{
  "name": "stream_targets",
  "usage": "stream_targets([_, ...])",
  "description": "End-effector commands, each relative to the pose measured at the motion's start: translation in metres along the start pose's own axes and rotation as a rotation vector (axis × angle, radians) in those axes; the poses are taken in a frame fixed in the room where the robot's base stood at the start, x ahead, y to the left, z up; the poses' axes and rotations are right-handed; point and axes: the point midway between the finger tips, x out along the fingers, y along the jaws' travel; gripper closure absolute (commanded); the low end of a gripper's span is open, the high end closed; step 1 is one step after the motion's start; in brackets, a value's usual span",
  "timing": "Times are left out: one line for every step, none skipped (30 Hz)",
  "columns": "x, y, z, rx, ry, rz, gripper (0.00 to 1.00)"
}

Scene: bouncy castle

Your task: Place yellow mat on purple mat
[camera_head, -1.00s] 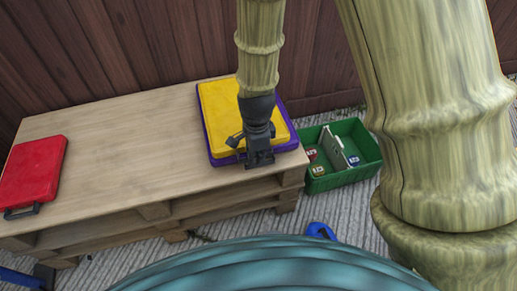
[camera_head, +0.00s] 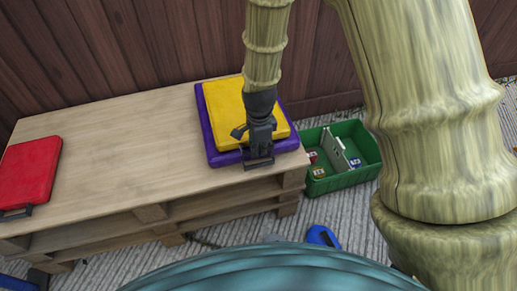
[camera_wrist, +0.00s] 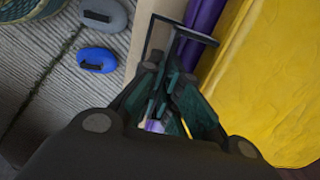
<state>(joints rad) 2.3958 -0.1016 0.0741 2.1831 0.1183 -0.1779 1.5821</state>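The yellow mat (camera_head: 240,103) lies over the purple mat (camera_head: 207,132) at the right end of the pallet table, roughly flat. A purple border shows along its left and front sides. Whether the two mats touch cannot be told. My gripper (camera_head: 259,161) is at the yellow mat's front edge, above the purple front border. In the wrist view, my gripper's fingers (camera_wrist: 172,85) are close together at a dark loop handle (camera_wrist: 178,30), beside the yellow mat (camera_wrist: 265,80) and a strip of the purple mat (camera_wrist: 205,25). The fingertips are partly hidden.
The pallet table (camera_head: 130,145) is bare between the mats and a red mat (camera_head: 30,170) at its left end. A green crate (camera_head: 345,178) with several small items stands on the floor to the right. A blue object (camera_head: 322,235) lies on the floor in front. A wooden wall (camera_head: 140,45) is behind.

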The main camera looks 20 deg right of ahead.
Motion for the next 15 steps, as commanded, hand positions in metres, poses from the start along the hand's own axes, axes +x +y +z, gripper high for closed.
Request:
stream_targets([-0.0003, -0.0002, 0.0000, 0.000, 0.000, -0.001, 1.00])
stream_targets([0.0000, -0.0001, 0.0001, 0.000, 0.000, 0.000, 1.00])
stream_targets([0.0007, 0.0000, 0.0001, 0.000, 0.000, 0.000, 1.00])
stream_targets([0.0013, 0.0000, 0.0001, 0.000, 0.000, 0.000, 1.00])
stream_targets([0.0021, 0.0001, 0.0001, 0.000, 0.000, 0.000, 1.00])
stream_targets([0.0022, 0.0003, 0.0001, 0.000, 0.000, 0.001, 0.88])
stream_targets([0.0021, 0.0003, 0.0000, 0.000, 0.000, 0.001, 0.83])
stream_targets([0.0021, 0.0003, 0.0001, 0.000, 0.000, 0.001, 0.78])
stream_targets([0.0021, 0.0003, 0.0001, 0.000, 0.000, 0.001, 0.73])
stream_targets([0.0021, 0.0004, 0.0001, 0.000, 0.000, 0.001, 0.73])
stream_targets([0.0021, 0.0004, 0.0001, 0.000, 0.000, 0.001, 0.73])
stream_targets([0.0021, 0.0004, 0.0001, 0.000, 0.000, 0.001, 0.73])
stream_targets([0.0021, 0.0004, 0.0001, 0.000, 0.000, 0.001, 0.73])
stream_targets([0.0021, 0.0004, 0.0001, 0.000, 0.000, 0.001, 0.73])
stream_targets([0.0021, 0.0004, 0.0001, 0.000, 0.000, 0.001, 0.73])
